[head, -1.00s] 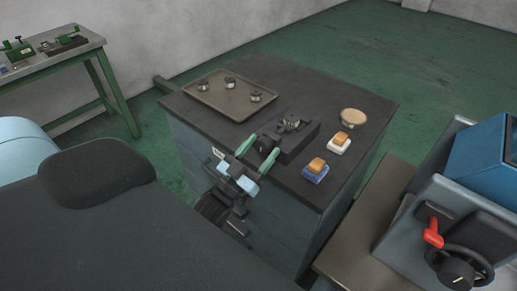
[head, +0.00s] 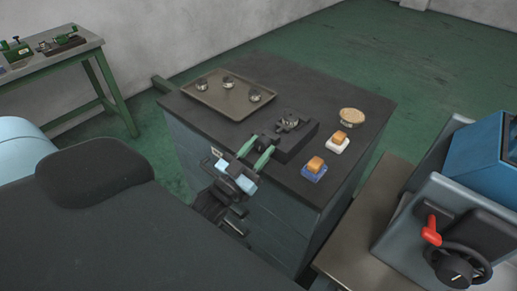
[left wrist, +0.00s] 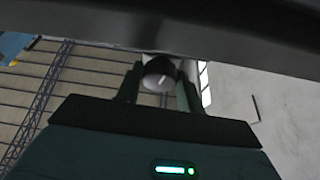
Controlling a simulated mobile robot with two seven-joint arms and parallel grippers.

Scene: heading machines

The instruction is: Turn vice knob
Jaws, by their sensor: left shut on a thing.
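The dark vice (head: 288,137) sits on the front part of the dark cabinet top, with a small metal part on its upper side. In the left wrist view the fingers stand to the left and right of the knob. My right gripper is not in view.
A tray (head: 218,108) with three small metal parts lies behind the vice on the cabinet (head: 300,80). To the right are two orange-topped blocks (head: 314,166) and a round tan item (head: 352,117). A machine with a red lever (head: 431,231) stands at the right.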

